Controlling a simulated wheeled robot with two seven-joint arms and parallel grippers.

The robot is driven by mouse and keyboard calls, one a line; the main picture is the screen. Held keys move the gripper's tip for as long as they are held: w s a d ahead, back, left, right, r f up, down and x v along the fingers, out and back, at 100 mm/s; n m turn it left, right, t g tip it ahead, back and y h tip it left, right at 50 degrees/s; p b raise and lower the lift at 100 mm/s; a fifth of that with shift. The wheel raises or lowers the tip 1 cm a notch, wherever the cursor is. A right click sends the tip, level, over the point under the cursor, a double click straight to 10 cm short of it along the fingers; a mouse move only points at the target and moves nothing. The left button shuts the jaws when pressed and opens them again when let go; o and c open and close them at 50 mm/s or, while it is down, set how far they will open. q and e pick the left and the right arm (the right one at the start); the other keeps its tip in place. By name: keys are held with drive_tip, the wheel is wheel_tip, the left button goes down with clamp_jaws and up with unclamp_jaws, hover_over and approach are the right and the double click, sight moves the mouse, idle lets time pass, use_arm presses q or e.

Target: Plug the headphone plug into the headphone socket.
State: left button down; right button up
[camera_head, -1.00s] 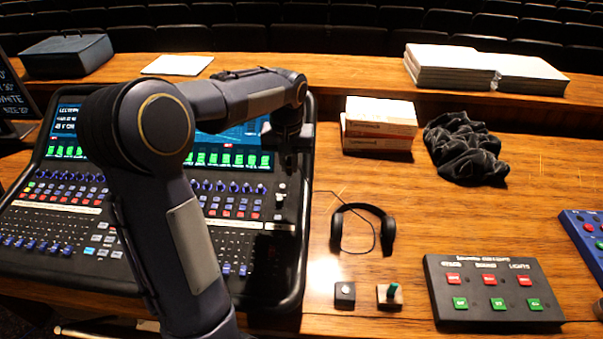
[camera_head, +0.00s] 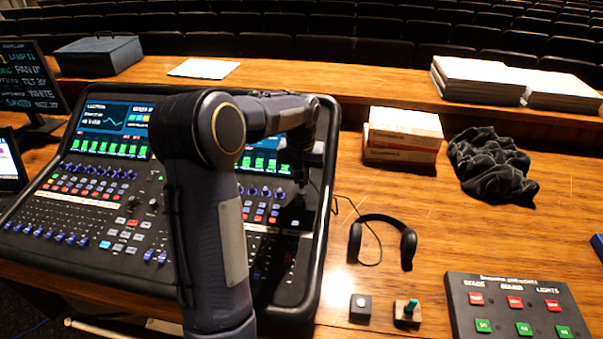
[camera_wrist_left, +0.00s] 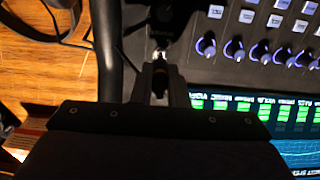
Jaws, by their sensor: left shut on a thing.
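The headphones (camera_head: 408,245) lie on the wooden desk right of the mixing console (camera_head: 322,215). Their thin cable (camera_head: 345,203) runs left toward the console's right edge. My left gripper (camera_head: 297,205) points down over the console's right side. In the left wrist view my gripper (camera_wrist_left: 160,82) is shut, with a small dark piece between its fingers, apparently the headphone plug. A bright metallic spot (camera_wrist_left: 160,43) shows just beyond the fingertips on the dark panel. I cannot tell whether it is plug tip or socket, nor whether they touch. My right gripper is not in view.
White-and-orange boxes (camera_head: 403,128) and a crumpled black cloth (camera_head: 492,165) lie behind the headphones. Open desk surrounds the headphones.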

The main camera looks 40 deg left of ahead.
sight(301, 177)
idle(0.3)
use_arm(q)
drive_tip(key=shift+f, duration=0.5)
drive_tip(key=shift+w+f, duration=0.1)
drive_tip(key=shift+f, duration=0.15)
idle(2.2)
drive_tip(key=c, duration=1.4)
unclamp_jaws()
drive_tip(key=shift+r, duration=0.15)
drive_tip(key=r, duration=0.7)
drive_tip(key=shift+s+d+r+b, duration=0.15)
drive_tip(key=shift+s+r+b, duration=0.15)
drive_tip(key=shift+s+b, duration=0.1)
